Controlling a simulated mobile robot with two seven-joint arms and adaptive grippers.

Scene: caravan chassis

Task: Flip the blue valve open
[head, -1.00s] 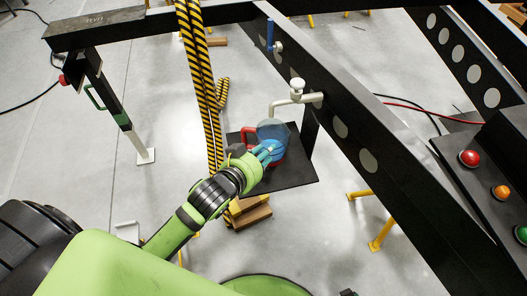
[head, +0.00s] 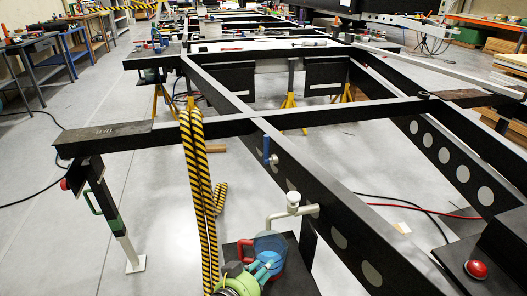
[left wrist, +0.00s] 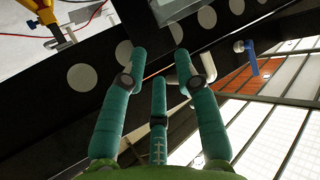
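The blue valve (head: 266,148) is a small blue lever on the left face of a long black beam, and it points upward in the head view. It also shows at the upper right of the left wrist view (left wrist: 251,60), apart from my fingers. My left gripper (head: 266,266) is well below the valve and nearer the camera, in front of a translucent blue pitcher (head: 270,241). In the left wrist view its teal fingers (left wrist: 162,56) are spread with nothing seen between them. My right gripper is not in view.
A pale tap (head: 293,203) sticks out from the beam above the pitcher. The pitcher, with a red handle, stands on a black shelf (head: 296,270). Yellow-black striped tubing (head: 196,170) hangs left of the valve. A red button (head: 476,269) is at right.

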